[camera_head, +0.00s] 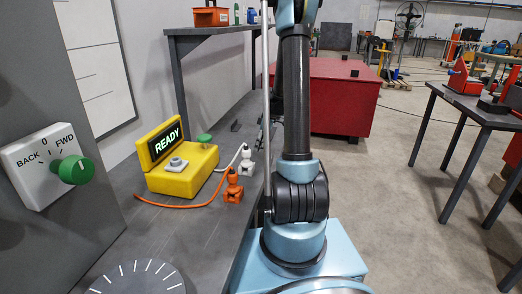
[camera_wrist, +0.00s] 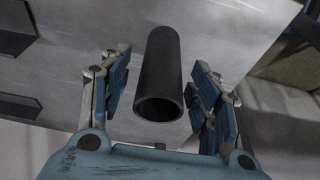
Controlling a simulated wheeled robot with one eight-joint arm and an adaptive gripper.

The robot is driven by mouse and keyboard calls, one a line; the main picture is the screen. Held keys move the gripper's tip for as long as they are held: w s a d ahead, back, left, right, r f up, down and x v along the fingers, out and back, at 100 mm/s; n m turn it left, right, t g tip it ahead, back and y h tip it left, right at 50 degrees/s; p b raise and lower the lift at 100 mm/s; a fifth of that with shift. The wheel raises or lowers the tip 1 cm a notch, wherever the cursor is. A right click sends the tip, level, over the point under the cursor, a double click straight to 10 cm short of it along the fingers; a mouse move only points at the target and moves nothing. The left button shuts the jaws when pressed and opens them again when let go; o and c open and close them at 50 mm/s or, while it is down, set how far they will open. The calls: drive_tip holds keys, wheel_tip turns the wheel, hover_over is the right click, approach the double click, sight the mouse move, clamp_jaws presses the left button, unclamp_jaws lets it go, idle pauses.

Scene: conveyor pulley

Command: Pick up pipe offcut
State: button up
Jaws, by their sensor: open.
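The pipe offcut (camera_wrist: 160,75) is a short, dark, hollow tube in the wrist view. My gripper (camera_wrist: 160,85) is open, with one blue-padded finger to each side of the pipe. A gap shows between the pipe and each finger, so it is not held. In the head view my arm hides part of the bench, and neither the gripper nor the pipe can be made out there.
A yellow box (camera_head: 184,170) with a lit READY sign stands on the grey bench (camera_head: 160,225). White and orange plugs (camera_head: 233,187) with cables lie beside it. A red cabinet (camera_head: 335,97) stands behind my arm. A dark table (camera_head: 470,105) is at right, with open floor between.

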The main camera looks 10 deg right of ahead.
drive_tip(key=shift+x, duration=1.95)
drive_tip(key=shift+c, duration=0.3)
clamp_jaws()
